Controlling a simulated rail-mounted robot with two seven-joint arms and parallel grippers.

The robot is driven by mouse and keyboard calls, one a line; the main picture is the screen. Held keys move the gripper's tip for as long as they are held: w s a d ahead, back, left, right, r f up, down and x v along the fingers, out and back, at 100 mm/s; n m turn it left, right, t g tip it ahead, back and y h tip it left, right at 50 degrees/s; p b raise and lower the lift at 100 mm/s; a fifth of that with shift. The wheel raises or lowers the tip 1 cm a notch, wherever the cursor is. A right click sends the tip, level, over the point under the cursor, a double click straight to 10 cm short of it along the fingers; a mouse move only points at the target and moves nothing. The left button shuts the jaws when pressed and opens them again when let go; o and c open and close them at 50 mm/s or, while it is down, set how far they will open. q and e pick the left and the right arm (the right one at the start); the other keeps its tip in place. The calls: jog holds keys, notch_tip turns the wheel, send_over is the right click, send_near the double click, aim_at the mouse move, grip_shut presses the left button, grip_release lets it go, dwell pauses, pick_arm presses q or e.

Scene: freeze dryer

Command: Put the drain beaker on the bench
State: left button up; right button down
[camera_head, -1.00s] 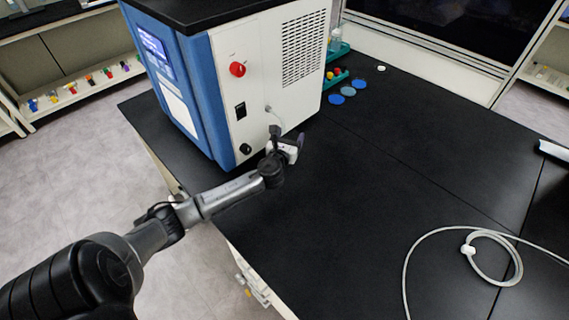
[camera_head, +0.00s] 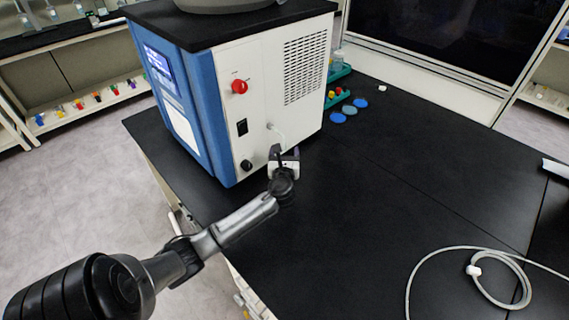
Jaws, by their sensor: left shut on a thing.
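My left gripper (camera_head: 285,156) is at the white side panel of the freeze dryer (camera_head: 258,75), just below a short drain tube (camera_head: 277,132). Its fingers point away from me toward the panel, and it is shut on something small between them. This is at the place under the tube where the drain beaker would be, but the beaker is too small and too covered by the gripper to make out clearly. My right gripper is out of view.
The black bench (camera_head: 370,210) is bare to the right of the dryer. A coiled white hose (camera_head: 474,270) lies at the front right. Blue discs (camera_head: 337,118) and a green rack (camera_head: 338,98) stand behind the dryer's right corner. A red knob (camera_head: 239,87) is on the panel.

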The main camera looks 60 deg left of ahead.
aim_at(284, 154)
pick_arm(q)
jog(key=shift+f+b, duration=0.5)
jog(key=shift+f, duration=1.15)
jog(key=shift+f, duration=0.15)
jog(key=o, duration=1)
jog(key=shift+o, duration=0.2)
